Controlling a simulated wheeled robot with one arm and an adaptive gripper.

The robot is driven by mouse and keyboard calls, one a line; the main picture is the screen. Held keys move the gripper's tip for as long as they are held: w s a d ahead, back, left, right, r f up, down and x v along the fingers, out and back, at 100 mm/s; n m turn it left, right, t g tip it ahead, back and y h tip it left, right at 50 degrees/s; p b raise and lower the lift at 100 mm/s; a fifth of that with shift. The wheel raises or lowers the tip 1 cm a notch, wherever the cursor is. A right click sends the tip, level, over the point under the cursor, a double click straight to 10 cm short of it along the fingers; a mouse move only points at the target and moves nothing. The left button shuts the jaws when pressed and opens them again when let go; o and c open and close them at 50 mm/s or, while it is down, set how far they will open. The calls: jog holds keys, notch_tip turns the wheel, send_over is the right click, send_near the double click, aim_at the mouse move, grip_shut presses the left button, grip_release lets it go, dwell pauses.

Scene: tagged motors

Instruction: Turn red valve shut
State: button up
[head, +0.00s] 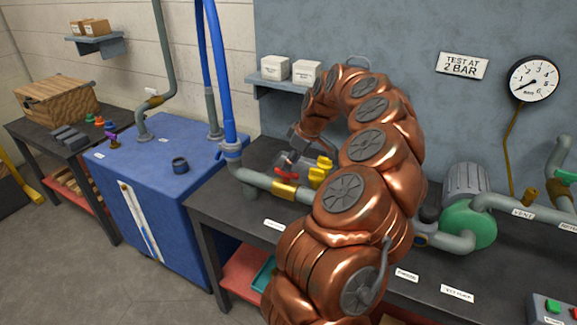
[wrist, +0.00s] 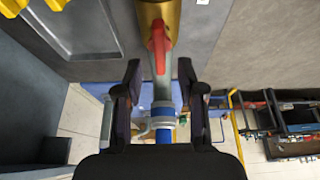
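The red valve handle (head: 286,173) sits on the brass valve body (head: 284,190) of a grey pipe over the dark bench. In the wrist view the red handle (wrist: 158,46) lies roughly along the pipe, just ahead of the gap between my fingers. My gripper (wrist: 159,75) is open, with one finger on each side of the pipe line and nothing held. In the head view my gripper (head: 293,156) is just above and behind the red handle, partly hidden by the handle and my arm. I cannot tell whether a finger touches it.
A yellow handle (head: 321,170) stands close right of the red one. A pressure gauge (head: 533,79) and a "TEST AT 2 BAR" sign (head: 463,65) are on the wall.

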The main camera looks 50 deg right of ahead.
aim_at(287, 175)
jog(key=shift+p+x, duration=0.35)
jog(key=shift+x, duration=1.3)
grip_shut()
jog(key=shift+r, duration=0.1)
